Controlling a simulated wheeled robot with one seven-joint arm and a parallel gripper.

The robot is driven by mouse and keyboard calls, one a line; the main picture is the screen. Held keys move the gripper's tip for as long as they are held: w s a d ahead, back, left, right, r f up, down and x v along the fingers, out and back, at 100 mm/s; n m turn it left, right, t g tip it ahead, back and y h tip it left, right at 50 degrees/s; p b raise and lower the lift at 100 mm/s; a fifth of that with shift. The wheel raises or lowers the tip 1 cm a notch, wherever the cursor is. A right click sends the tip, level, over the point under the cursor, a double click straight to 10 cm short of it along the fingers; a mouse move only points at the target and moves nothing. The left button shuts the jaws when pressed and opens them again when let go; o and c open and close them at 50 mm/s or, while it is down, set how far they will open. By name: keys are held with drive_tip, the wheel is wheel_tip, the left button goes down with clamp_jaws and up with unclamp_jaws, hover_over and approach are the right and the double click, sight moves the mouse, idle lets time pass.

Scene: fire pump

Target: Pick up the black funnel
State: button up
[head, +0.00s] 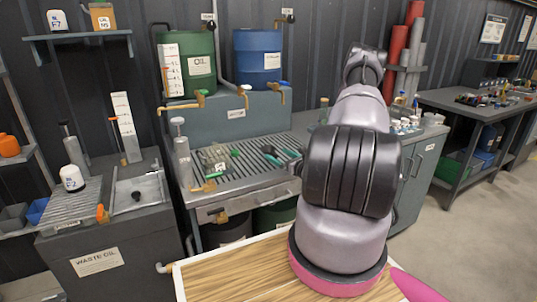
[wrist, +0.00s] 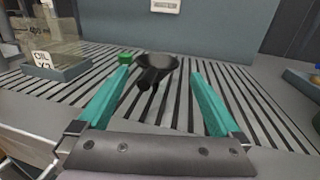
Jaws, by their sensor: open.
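The black funnel (wrist: 155,68) rests on the slatted metal grate (wrist: 215,78) in the wrist view, with its spout pointing toward my gripper. My gripper (wrist: 166,78) is open, with its two teal fingers spread apart. The funnel lies between and just beyond the fingertips, closer to the left finger, and nothing is held. In the head view my gripper (head: 282,155) shows over the grate on the counter, partly hidden by my arm. I cannot make out the funnel clearly there.
A clear container labelled oil (wrist: 50,62) stands on the grate at left, with a small green object (wrist: 125,58) beside the funnel. Behind the grate is a grey block (head: 225,122) bearing a green oil drum (head: 188,62) and a blue drum (head: 258,56) with taps.

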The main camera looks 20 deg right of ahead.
sight(271, 150)
drive_tip(key=x, duration=0.5)
drive_tip(key=shift+a+r, duration=0.2)
drive_tip(key=c, duration=1.1)
drive_tip(key=shift+c, duration=0.2)
